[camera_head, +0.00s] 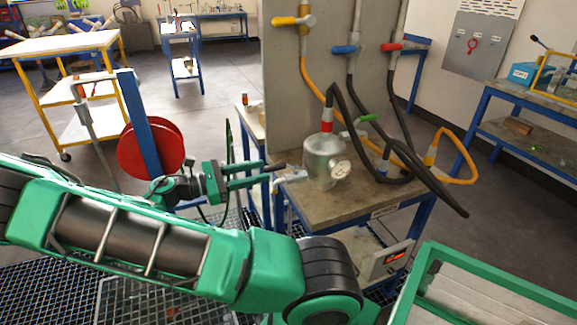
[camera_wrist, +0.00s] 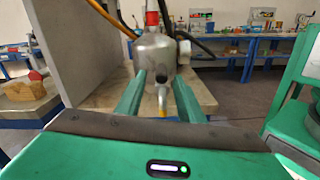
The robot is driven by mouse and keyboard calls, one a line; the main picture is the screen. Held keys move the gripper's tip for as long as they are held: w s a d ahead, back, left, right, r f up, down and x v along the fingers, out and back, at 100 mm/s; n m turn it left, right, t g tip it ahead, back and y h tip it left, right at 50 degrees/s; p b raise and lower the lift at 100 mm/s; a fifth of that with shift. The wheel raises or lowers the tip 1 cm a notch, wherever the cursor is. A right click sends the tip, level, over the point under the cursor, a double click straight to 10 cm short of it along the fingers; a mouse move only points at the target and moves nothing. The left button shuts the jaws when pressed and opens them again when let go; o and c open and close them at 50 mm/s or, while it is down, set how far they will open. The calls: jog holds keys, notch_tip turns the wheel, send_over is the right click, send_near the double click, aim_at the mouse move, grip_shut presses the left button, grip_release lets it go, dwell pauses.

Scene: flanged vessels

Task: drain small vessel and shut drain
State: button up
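The small vessel (camera_head: 324,158) is a grey metal cylinder with a domed top, a red and white neck and a round flanged port on its side. It stands upright on the workbench; it also shows in the wrist view (camera_wrist: 155,48). A short pale drain fitting (camera_wrist: 162,100) sticks out from its lower front toward me, with a yellowish end; the head view shows it at the vessel's left (camera_head: 290,178). My gripper (camera_head: 279,174) is open, its two green fingers on either side of the drain fitting in the wrist view (camera_wrist: 161,86). Whether they touch it is unclear.
The workbench (camera_head: 365,205) carries an upright grey panel (camera_head: 328,55) with yellow, blue and red valves. Black and orange hoses loop down beside the vessel. A red reel (camera_head: 150,148) on a blue post stands left. A green-framed tray (camera_head: 480,290) is at front right.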

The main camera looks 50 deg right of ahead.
aim_at(289, 166)
jog(key=x, duration=1)
jog(key=shift+s+d, duration=0.2)
